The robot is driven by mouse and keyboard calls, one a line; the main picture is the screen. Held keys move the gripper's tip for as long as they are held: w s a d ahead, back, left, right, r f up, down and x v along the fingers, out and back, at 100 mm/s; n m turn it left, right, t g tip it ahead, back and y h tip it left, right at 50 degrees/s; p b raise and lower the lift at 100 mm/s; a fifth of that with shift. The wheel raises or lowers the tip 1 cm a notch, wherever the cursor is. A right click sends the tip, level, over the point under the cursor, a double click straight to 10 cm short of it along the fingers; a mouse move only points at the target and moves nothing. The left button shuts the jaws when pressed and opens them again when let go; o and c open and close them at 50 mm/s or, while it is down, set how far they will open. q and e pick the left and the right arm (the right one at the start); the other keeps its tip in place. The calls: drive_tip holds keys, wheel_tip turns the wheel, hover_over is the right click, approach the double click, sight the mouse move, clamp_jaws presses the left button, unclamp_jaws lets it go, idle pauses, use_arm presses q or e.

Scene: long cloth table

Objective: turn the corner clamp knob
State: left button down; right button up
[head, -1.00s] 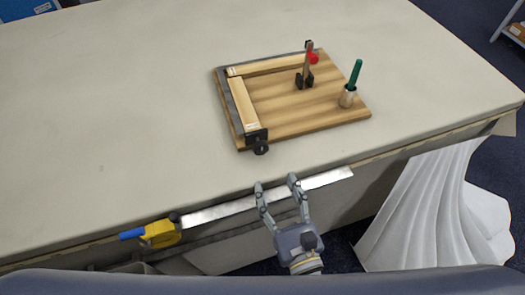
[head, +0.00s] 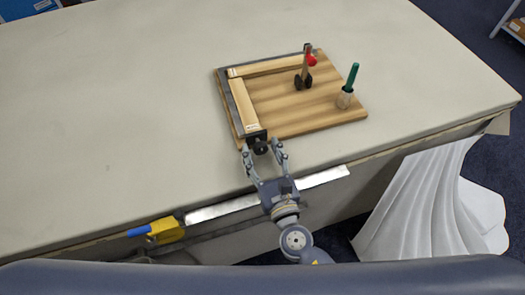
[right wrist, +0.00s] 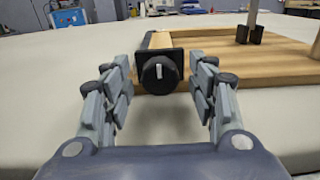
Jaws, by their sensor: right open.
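The corner clamp's black knob (head: 260,147) sits at the near left corner of the wooden board (head: 300,118). It shows in the right wrist view as a round black knob (right wrist: 159,75) with a white mark standing upright on its face. My right gripper (head: 263,147) is open, with one finger on each side of the knob. In the right wrist view the fingers (right wrist: 161,88) stand apart from the knob, with a gap on both sides. Two light wood strips (head: 243,105) lie against the dark corner frame (head: 228,104). My left gripper is not in view.
A red-tipped upright clamp (head: 305,70) stands at the board's back. A green-handled tool (head: 351,80) stands in a holder at the right. A yellow and blue tool (head: 163,231) is at the table's front edge. The cloth table (head: 120,130) is clear on the left.

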drive_tip(key=c, duration=1.1)
drive_tip(key=shift+m, duration=0.3)
drive_tip(key=m+b, duration=0.2)
drive_tip(key=shift+f+m, duration=0.1)
drive_tip(key=shift+m, duration=0.2)
drive_tip(key=shift+m+b, duration=0.75)
drive_tip(key=shift+m, duration=1.05)
drive_tip(key=o, duration=1.1)
